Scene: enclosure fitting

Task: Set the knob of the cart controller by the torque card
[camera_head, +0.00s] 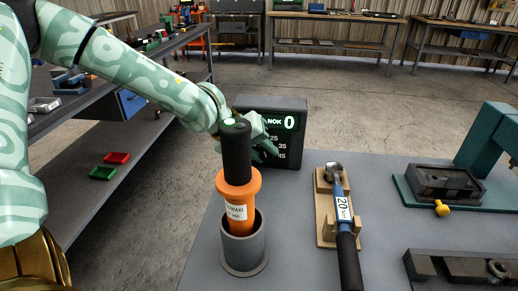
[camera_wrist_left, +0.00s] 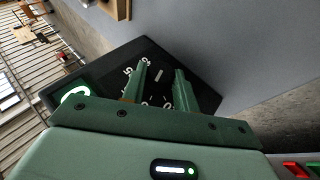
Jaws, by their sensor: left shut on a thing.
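The cart controller (camera_head: 283,157) is a dark box at the back edge of the grey cart top. Its green-lit display (camera_head: 284,121) reads NOK and 0, with white numbers such as 25, 35 and 45 below. My left gripper (camera_head: 262,146) is at its front face, where the arm and an orange-and-black tool partly hide the panel. In the left wrist view the two fingers straddle the dark knob (camera_wrist_left: 158,86) among the white numbers and are shut on it. The knob's exact setting cannot be read. I cannot make out a torque card. My right gripper is not in view.
The orange-and-black tool (camera_head: 238,185) stands in a grey cup (camera_head: 245,249) in front of the controller. A blue-handled wrench (camera_head: 341,205) labelled 20 lies on a wooden rest. A teal press fixture (camera_head: 482,150) stands at right. The grey top between them is clear.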

